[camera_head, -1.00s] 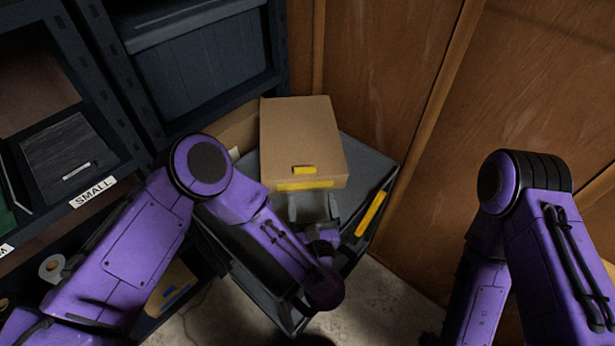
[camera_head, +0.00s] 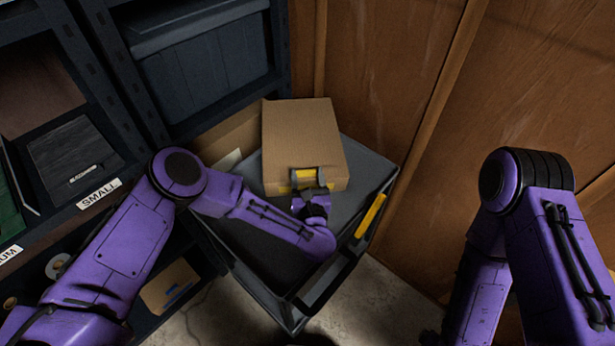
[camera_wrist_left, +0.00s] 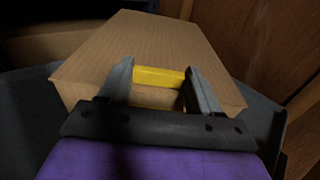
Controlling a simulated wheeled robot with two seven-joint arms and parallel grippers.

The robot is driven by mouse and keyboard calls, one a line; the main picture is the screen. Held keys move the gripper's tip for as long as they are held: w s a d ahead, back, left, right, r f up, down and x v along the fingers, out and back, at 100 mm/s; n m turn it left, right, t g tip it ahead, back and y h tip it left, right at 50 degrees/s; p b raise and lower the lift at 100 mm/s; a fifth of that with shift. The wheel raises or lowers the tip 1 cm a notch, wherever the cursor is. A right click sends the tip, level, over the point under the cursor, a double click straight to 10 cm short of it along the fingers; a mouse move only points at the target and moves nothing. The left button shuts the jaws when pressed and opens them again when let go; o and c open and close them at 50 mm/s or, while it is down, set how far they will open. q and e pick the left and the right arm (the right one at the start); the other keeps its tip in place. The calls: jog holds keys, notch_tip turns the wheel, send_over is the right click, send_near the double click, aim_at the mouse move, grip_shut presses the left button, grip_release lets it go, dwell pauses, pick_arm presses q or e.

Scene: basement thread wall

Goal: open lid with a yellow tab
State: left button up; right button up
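A cardboard box with a closed lid (camera_head: 300,132) stands on a dark grey cart top. A yellow tab (camera_head: 305,175) is at the lid's front edge; it also shows in the left wrist view (camera_wrist_left: 158,77). My left gripper (camera_head: 306,176) is at the tab, with one finger on each side of it. In the left wrist view the fingers (camera_wrist_left: 158,80) are spread about the tab's ends; the left finger stands slightly apart, and contact at the right is unclear. Of my right arm only purple links show in the head view; its gripper is out of frame.
The cart (camera_head: 255,215) has a yellow strip (camera_head: 370,215) on its right edge. Dark shelves with a grey bin (camera_head: 205,65) and a SMALL label (camera_head: 99,193) stand at the left. A wooden wall (camera_head: 400,60) closes off the back and right.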

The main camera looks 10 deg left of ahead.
pick_arm(q)
jog(key=c, duration=0.3)
jog(key=shift+r+p, duration=0.3)
jog(key=shift+r, duration=0.15)
notch_tip(320, 180, up, 9)
jog(key=w+g+p, duration=0.1)
jog(key=g+p, duration=0.1)
jog(key=p, duration=0.2)
jog(key=shift+g+h+p, duration=0.3)
jog(key=shift+g+p, duration=0.05)
jog(key=shift+g, duration=0.05)
jog(key=w+r, duration=0.5)
jog(key=r, duration=0.5)
jog(key=shift+a, duration=0.45)
jog(key=shift+w+r, duration=0.3)
jog(key=shift+r, duration=0.1)
pick_arm(e)
jog(key=shift+r, duration=2.75)
jog(key=shift+c, duration=0.3)
